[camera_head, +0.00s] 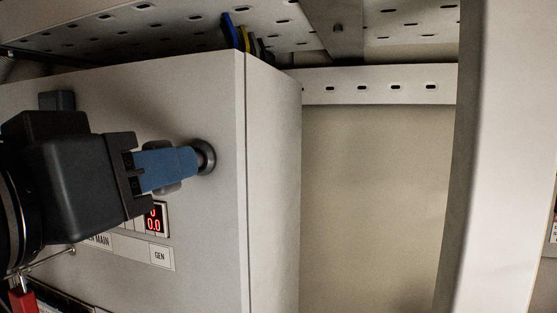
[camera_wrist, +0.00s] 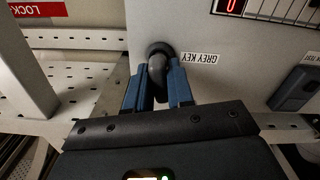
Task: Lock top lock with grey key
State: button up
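The grey key (camera_wrist: 182,72) is a dark grey, rounded piece at a round lock on the light panel, beside an upside-down "GREY KEY" label (camera_wrist: 198,58). My gripper (camera_wrist: 160,84) has its two blue fingers on either side of the key, apparently pressed on it. In the head view my gripper (camera_head: 178,165) reaches in from the left, its fingertips at the round dark lock (camera_head: 206,157). Grey parts of the key show above and below the fingers there. The fingers hide most of the key, and its turn angle in the lock is hard to tell.
A red digital display (camera_head: 154,220) and a "GEN" label (camera_head: 161,257) lie below my gripper on the cabinet face. A dark box-shaped part (camera_wrist: 298,88) sticks out at the right in the wrist view. A grey upright post (camera_head: 480,150) stands at the right.

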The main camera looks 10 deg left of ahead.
jog(key=shift+r+n+p, duration=0.1)
jog(key=shift+n+p, duration=1)
jog(key=shift+p, duration=0.45)
jog(key=shift+n, duration=0.3)
jog(key=shift+n+p, duration=1.1)
jog(key=shift+p, duration=0.9)
jog(key=shift+n+p, duration=0.7)
jog(key=shift+p, duration=0.15)
jog(key=shift+n, duration=1)
jog(key=shift+n, duration=1.4)
